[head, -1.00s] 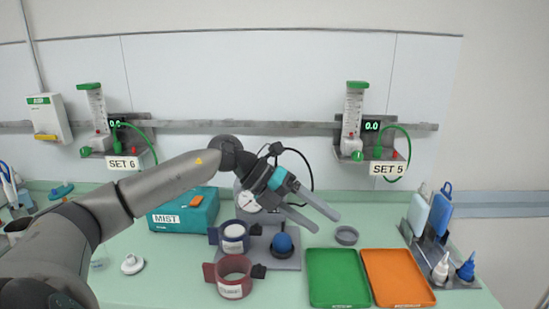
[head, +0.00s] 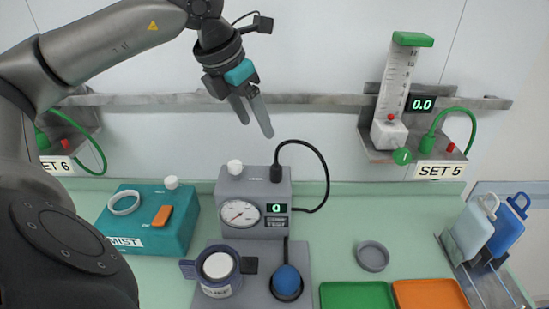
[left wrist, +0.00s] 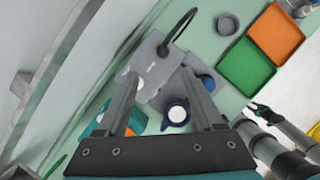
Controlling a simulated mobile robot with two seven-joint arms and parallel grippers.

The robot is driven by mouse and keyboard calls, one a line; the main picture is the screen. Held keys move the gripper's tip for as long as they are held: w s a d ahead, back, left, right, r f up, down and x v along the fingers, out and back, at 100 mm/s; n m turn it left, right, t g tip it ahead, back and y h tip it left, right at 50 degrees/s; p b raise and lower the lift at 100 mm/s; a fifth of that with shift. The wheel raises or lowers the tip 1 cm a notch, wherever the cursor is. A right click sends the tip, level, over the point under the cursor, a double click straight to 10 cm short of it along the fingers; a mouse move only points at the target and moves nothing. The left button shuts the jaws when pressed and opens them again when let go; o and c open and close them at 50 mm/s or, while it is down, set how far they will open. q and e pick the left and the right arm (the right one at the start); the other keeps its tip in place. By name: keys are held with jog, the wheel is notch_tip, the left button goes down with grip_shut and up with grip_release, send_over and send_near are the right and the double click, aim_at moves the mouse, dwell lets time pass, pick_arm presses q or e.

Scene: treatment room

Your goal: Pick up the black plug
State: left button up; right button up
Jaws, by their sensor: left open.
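The black plug (head: 277,172) stands upright on top of the grey gauge box (head: 226,185), with a black cable looping from it to the box's right side. It also shows small in the left wrist view (left wrist: 163,50). My left gripper (head: 252,118) is open and empty, fingers pointing down, above the box and apart from the plug. In the left wrist view, the plug lies beyond the space between the fingers (left wrist: 163,112). My right gripper (left wrist: 258,108) seems to show small and dark at the right of the left wrist view; its jaws are unclear.
A teal MIST box (head: 165,240) stands left of the gauge box. A blue cuff ring (head: 212,285) and a blue ball (head: 287,280) are in front. A grey ring (head: 372,257), green tray (head: 350,294) and orange tray (head: 425,292) lie right. A metal rail (head: 310,99) runs behind.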

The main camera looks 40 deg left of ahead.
aim_at(276, 166)
pick_arm(q)
jog(key=x, duration=1)
jog(key=p+x, duration=0.1)
jog(key=x, duration=0.4)
jog(key=shift+s+d, duration=0.25)
jog(key=shift+s, duration=0.05)
grip_shut()
